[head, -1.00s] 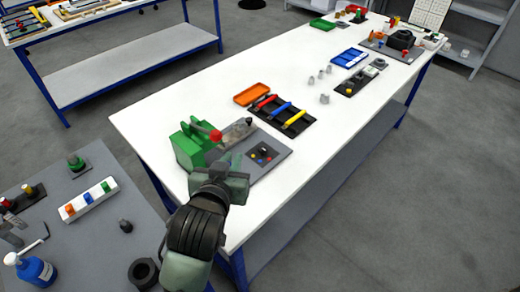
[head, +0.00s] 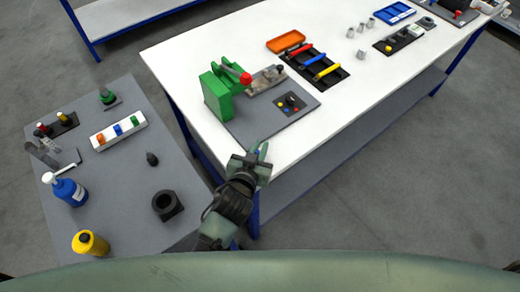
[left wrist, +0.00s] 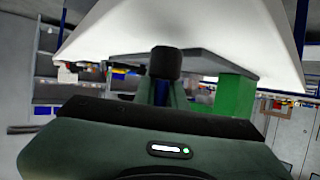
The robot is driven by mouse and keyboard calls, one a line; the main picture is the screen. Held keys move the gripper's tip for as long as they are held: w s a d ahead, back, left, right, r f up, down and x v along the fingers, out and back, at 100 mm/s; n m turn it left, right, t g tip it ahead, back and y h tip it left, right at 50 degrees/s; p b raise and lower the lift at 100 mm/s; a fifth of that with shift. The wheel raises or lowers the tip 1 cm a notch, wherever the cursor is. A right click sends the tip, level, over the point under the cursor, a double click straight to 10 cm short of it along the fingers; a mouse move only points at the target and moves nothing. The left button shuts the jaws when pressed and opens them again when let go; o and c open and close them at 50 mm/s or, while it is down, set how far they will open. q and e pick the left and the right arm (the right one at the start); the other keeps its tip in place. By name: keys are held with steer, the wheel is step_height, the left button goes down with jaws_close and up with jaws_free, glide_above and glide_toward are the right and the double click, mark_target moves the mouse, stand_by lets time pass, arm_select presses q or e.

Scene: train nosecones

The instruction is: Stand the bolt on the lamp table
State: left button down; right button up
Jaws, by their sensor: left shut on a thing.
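My left gripper (head: 258,160) is at the near left corner of the white table, in front of the grey board. It is shut on a dark, round-ended piece, which looks like the bolt (left wrist: 166,64) between the fingers in the left wrist view. In the head view the gripper mostly hides this piece. The low grey table (head: 130,205) at left carries a white block with orange, blue and green caps (head: 118,131); it looks like the lamp table, but I cannot be sure. My right gripper is not in view.
On the grey table stand a small dark peg (head: 152,159), a black ring block (head: 167,205), a blue bottle (head: 68,190) and a yellow bottle (head: 90,243). A green press (head: 219,95) stands on the white table (head: 185,50).

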arm_select(q)
steer(key=shift+f, duration=0.7)
steer(key=shift+f, duration=0.2)
steer(key=c, duration=1.5)
jaws_free()
steer(key=shift+o, duration=0.2)
steer(key=shift+r, duration=0.1)
